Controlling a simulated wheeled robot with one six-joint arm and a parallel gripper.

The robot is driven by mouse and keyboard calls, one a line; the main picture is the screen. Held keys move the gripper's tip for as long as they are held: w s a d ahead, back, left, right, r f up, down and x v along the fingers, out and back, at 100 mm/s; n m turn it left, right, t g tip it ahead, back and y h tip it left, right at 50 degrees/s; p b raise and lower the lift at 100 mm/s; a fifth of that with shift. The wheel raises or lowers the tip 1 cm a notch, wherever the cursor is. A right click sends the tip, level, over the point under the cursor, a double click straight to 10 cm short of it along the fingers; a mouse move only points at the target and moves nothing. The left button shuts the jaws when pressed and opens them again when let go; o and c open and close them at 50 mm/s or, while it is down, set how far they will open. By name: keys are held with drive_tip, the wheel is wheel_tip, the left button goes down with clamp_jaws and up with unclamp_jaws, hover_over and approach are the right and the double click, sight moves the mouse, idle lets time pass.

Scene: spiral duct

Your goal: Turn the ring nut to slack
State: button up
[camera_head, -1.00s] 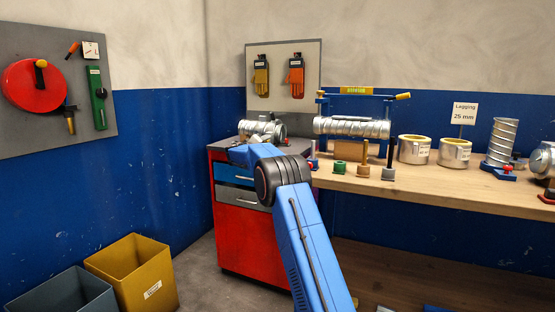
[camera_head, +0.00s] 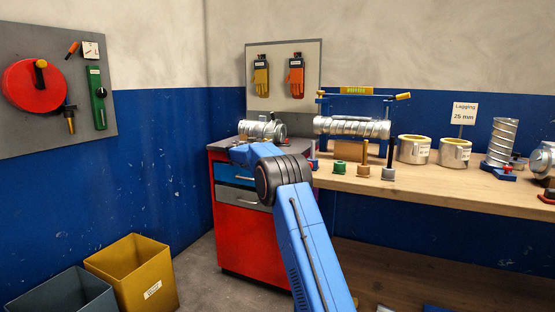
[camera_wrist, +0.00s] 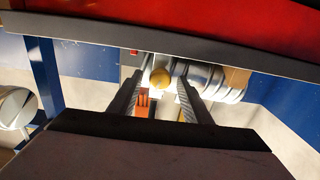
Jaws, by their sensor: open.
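A short silver spiral duct piece (camera_head: 262,130) lies on top of the red cabinet (camera_head: 250,240), just beyond my arm's end. In the head view my arm hides my gripper. In the wrist view my gripper (camera_wrist: 158,88) is open, with two ribbed grey fingers apart. A round yellow knob-like part (camera_wrist: 160,76) shows between the fingertips, in front of silver ducting (camera_wrist: 212,80). I cannot tell whether the fingers touch it. I cannot make out the ring nut for certain in either view.
A longer duct (camera_head: 352,127) rests in a blue fixture on the wooden bench (camera_head: 450,186). Coloured pegs, lagging rings (camera_head: 414,149) and an upright duct (camera_head: 502,142) stand along it. A yellow bin (camera_head: 135,270) is on the floor at left. A glove board (camera_head: 283,75) hangs behind.

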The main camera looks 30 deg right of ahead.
drive_tip(key=v, duration=1.7)
drive_tip(key=s+d+g+y, duration=0.1)
drive_tip(key=s+d+g, duration=0.1)
drive_tip(key=s, duration=0.8)
drive_tip(key=s+d+n+g+y, duration=0.1)
drive_tip(key=s+d, duration=0.2)
drive_tip(key=s, duration=0.7)
drive_tip(key=shift+s+r+g, duration=0.35)
drive_tip(key=shift+g, duration=0.05)
drive_tip(key=s+a+f+n+g+y, duration=0.1)
drive_tip(key=s+a+f+n+y, duration=0.15)
drive_tip(key=s, duration=1.05)
drive_tip(key=s+a+f+n+g+y, duration=0.1)
drive_tip(key=s+a+f+y, duration=0.15)
drive_tip(key=s, duration=1.05)
drive_tip(key=s+a+f+n+y, duration=0.2)
drive_tip(key=s+a+f, duration=0.2)
drive_tip(key=s, duration=0.4)
drive_tip(key=s+a+f+n+y, duration=0.1)
drive_tip(key=s+a+f, duration=0.3)
drive_tip(key=s, duration=0.4)
drive_tip(key=s+a+f+n+y, duration=0.2)
drive_tip(key=s+a+f+y, duration=0.2)
drive_tip(key=s, duration=0.5)
wheel_tip(320, 180, down, 2)
drive_tip(key=shift+a+f+n, duration=0.25)
drive_tip(key=shift+a+n, duration=0.1)
drive_tip(key=shift+a, duration=0.15)
